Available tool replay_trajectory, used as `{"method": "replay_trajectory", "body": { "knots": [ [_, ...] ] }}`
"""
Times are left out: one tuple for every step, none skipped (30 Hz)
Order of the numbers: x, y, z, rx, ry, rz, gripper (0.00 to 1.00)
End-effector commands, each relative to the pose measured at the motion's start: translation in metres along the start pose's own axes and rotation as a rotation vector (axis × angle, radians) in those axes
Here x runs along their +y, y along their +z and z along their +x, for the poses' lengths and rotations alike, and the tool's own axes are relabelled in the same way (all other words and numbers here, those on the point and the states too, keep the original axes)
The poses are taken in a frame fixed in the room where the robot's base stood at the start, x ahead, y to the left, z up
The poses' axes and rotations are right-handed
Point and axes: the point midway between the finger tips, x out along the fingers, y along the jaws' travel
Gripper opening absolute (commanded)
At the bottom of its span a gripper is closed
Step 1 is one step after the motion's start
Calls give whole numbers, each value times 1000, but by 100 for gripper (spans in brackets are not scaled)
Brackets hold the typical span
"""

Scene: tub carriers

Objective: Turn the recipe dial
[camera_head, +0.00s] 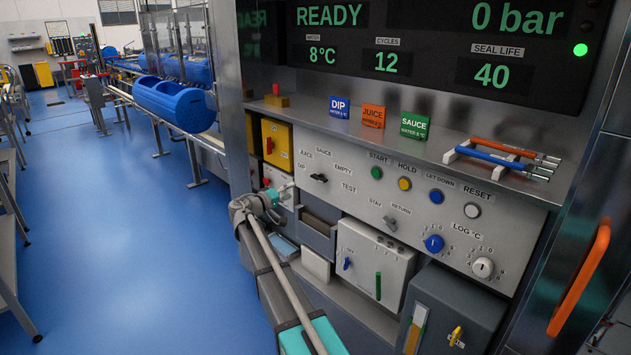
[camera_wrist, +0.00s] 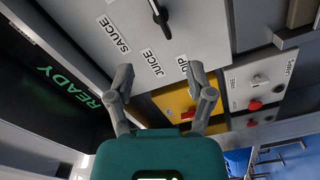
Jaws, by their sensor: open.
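The recipe dial (camera_head: 318,178) is a small black knob on the grey control panel, with the words DIP, JUICE, SAUCE and EMPTY around it. In the head view its bar lies roughly level. In the wrist view the dial (camera_wrist: 159,12) is at the top edge, partly cut off, with its narrow end toward the JUICE and DIP labels. My gripper (camera_wrist: 159,73) is open and empty, with its fingers on either side of the space below those labels. It is apart from the dial. In the head view my gripper (camera_head: 276,194) is left of and below the dial.
A yellow box with a red switch (camera_head: 277,143) is left of the panel. Start, hold and other buttons (camera_head: 404,184) sit to the right. Small DIP, JUICE and SAUCE signs (camera_head: 373,115) stand on the ledge above. Grey boxes (camera_head: 373,262) stand below the panel.

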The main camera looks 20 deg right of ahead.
Motion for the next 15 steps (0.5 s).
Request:
{"method": "replay_trajectory", "body": {
  "knots": [
    [0,0,1,0,0,0,69],
    [0,0,2,0,0,0,69],
    [0,0,4,0,0,0,69],
    [0,0,5,-1,0,0,69],
    [0,0,7,-1,-1,0,69],
    [0,0,9,-1,-1,0,69],
    [0,0,12,-1,-1,0,69],
    [0,-1,14,-1,-1,0,69],
    [0,-1,18,-1,0,0,69],
    [0,0,22,-2,0,0,69],
    [0,0,25,-2,0,0,69],
    [0,0,31,-2,0,0,69],
    [-1,-1,35,-1,-1,0,69],
    [-1,-1,39,-1,-1,0,69],
    [-1,-1,44,-2,-1,0,69]
  ]
}}
